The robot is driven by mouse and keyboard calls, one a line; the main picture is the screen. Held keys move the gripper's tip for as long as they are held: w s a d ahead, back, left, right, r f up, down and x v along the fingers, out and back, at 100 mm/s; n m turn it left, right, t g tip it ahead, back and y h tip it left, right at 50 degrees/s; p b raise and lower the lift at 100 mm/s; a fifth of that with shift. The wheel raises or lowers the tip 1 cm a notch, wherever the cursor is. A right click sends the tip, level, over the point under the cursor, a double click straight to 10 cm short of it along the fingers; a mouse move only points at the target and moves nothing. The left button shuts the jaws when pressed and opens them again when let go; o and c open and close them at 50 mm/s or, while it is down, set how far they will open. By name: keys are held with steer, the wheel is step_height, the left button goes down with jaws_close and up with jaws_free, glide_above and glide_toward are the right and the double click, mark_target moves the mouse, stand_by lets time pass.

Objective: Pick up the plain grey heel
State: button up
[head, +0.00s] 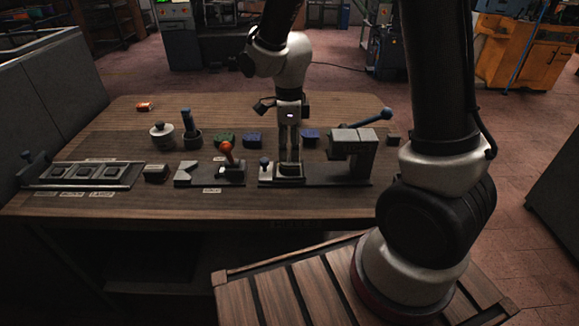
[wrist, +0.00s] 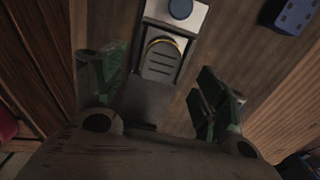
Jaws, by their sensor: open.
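My gripper (head: 289,160) points straight down over the dark base plate of the press. In the wrist view my gripper (wrist: 158,82) is open, with its two fingers well apart. Ahead of and between the fingers lies a grey slotted piece (wrist: 159,62) with a rounded, yellow-edged end, set in a pale fixture below a blue knob (wrist: 180,8). I cannot tell if this is the plain grey heel. A small grey block (head: 156,174) stands on the table further left. A left tray (head: 128,177) holds three dark pieces in separate compartments.
The grey press (head: 352,145) with a blue-ended lever stands close right of my gripper. A fixture with a red-orange ball lever (head: 227,150) is close left. Green and blue blocks (head: 252,140), a lidded pot (head: 162,135) and a cup with a blue handle (head: 188,122) stand behind.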

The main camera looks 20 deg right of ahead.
mark_target(290, 160)
steer(key=f, duration=0.6)
steer(key=shift+w+d, duration=0.15)
steer(key=shift+d, duration=0.05)
steer(key=shift+r, duration=0.1)
steer(key=c, duration=1.1)
